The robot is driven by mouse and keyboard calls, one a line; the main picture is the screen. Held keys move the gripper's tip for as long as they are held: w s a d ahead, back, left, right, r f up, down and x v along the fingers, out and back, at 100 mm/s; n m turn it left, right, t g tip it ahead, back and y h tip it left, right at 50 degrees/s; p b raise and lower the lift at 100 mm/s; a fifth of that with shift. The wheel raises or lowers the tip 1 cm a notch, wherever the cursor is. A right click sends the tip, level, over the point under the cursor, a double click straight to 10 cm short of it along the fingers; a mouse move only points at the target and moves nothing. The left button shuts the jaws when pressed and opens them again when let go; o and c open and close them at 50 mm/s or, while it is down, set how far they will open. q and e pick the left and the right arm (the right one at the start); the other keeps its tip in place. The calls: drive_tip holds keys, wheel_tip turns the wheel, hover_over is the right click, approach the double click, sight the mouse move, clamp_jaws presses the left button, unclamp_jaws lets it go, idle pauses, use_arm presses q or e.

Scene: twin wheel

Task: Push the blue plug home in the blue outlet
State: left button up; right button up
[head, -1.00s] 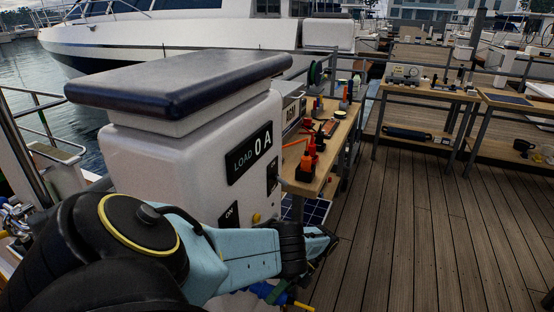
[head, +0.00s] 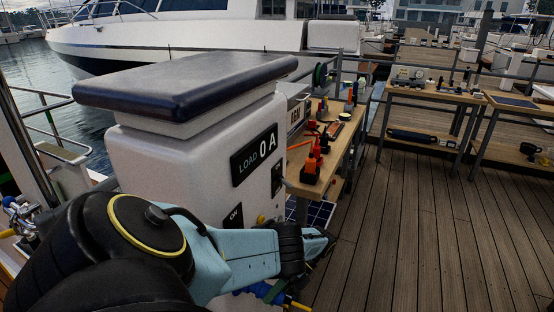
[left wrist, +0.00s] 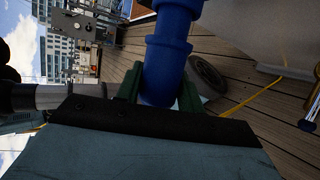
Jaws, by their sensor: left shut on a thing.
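The blue plug (left wrist: 168,60) fills the middle of the left wrist view. Its thick blue body runs up to the top edge. The green fingers of my left gripper (left wrist: 158,95) are shut around its lower part. In the head view, a piece of blue plug (head: 262,291) with a yellow cable (head: 297,305) shows below my left arm, near the white pedestal (head: 150,165). The blue outlet cannot be made out apart from the plug, and my arm covers that part of the pedestal. I cannot tell how deep the plug sits. My right gripper is out of view.
The pedestal's display (head: 254,158) reads LOAD 0 A. A wooden workbench (head: 330,165) with tools stands just behind it. A second bench (head: 440,95) is farther right. The deck (head: 420,230) at right is clear.

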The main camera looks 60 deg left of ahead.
use_arm(q)
drive_tip(key=shift+s+a, duration=0.65)
drive_tip(key=shift+a, duration=0.35)
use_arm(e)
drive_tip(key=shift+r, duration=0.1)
use_arm(q)
drive_tip(key=o, duration=1.1)
drive_tip(key=shift+o, duration=0.2)
drive_tip(key=shift+r, duration=0.1)
